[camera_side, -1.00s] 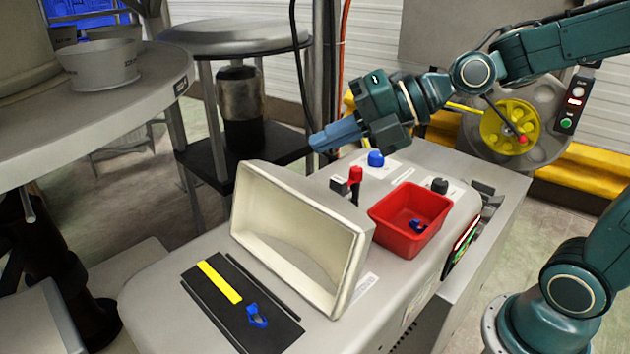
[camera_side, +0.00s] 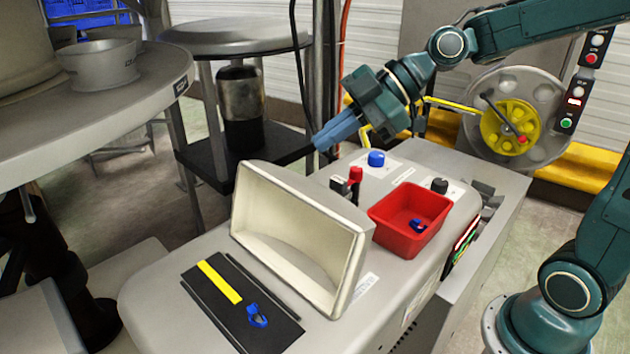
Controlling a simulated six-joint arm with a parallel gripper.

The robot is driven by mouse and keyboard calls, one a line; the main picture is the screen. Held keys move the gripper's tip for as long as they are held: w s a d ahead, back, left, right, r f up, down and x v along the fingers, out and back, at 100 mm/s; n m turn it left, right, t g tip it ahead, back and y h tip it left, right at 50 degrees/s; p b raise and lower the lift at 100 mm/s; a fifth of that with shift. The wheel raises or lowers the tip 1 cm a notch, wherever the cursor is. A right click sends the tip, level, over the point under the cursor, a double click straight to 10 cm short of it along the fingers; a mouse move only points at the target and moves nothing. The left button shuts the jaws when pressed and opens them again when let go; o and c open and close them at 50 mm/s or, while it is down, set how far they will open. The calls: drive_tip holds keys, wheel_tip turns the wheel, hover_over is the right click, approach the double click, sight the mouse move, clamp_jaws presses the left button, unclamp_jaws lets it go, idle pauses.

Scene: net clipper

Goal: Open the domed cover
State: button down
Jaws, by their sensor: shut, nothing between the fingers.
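A cream hood-like cover (camera_side: 352,262) stands up on the grey clipper machine (camera_side: 200,322), its hollow side facing the front left. It looks raised, clear of the black plate (camera_side: 212,305) in front of it. My gripper (camera_side: 320,143) is shut and empty. It hangs in the air above and behind the hood's top edge, pointing down to the left, and looks apart from it. A yellow strip (camera_side: 220,282) and a small blue clip (camera_side: 257,317) lie on the black plate.
A red bin (camera_side: 388,240) with a small blue piece inside sits right of the hood. A red-topped lever (camera_side: 355,176), a blue knob (camera_side: 376,158) and a black knob (camera_side: 439,185) stand behind. A round grey table (camera_side: 120,106) is at the left.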

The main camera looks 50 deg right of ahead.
drive_tip(key=d+f+m+g+h, duration=0.1)
drive_tip(key=d+m+g, duration=0.2)
drive_tip(key=m, duration=1.4)
drive_tip(key=d+f+m+g+h, duration=0.1)
drive_tip(key=d+f+m+g, duration=0.1)
drive_tip(key=d+m, duration=0.8)
drive_tip(key=m+g, duration=0.1)
drive_tip(key=m, duration=0.6)
drive_tip(key=shift+s+d, duration=0.25)
drive_tip(key=shift+d, duration=0.1)
